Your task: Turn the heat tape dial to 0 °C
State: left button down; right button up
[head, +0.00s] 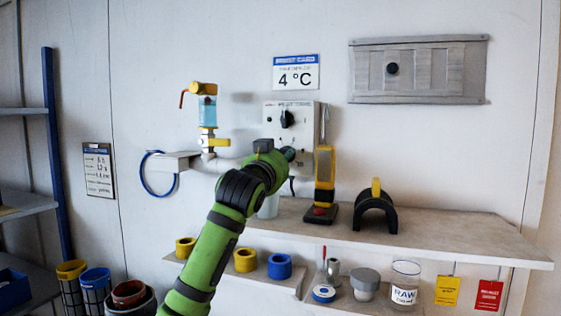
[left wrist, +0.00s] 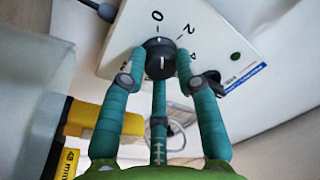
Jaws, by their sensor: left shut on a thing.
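The grey heat tape box (head: 309,112) is on the wall, with a black knob (head: 287,118) on its upper part. My left gripper (head: 288,155) is at the lower part of the box and hides what is there. In the left wrist view, its teal fingers (left wrist: 160,72) are shut around a round black dial (left wrist: 158,62) on the white box face (left wrist: 115,55). The dial's white line stands nearly upright in the picture, toward the 0 side of the printed 0, 2 and 4. The fingers cover part of the scale. My right gripper is not in view.
A card (head: 296,73) above the box reads 4 °C. A yellow and black tool (head: 325,175) stands close to the right of my gripper, on the shelf (head: 450,238). Pipework with a yellow valve (head: 216,142) is to the left. The wall below the grey panel (head: 365,97) is clear.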

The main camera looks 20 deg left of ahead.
pick_arm(q)
jog(key=shift+s+r, duration=0.15)
jog(key=shift+r, duration=0.4)
jog(key=c, duration=1)
grip_release()
jog(key=shift+o, duration=0.5)
jog(key=shift+w+d+f, duration=0.1)
jog(key=shift+w+f, duration=0.15)
jog(key=shift+f, duration=0.05)
jog(key=s+f, duration=0.1)
jog(key=s, duration=1.1)
jog(key=shift+f, duration=0.3)
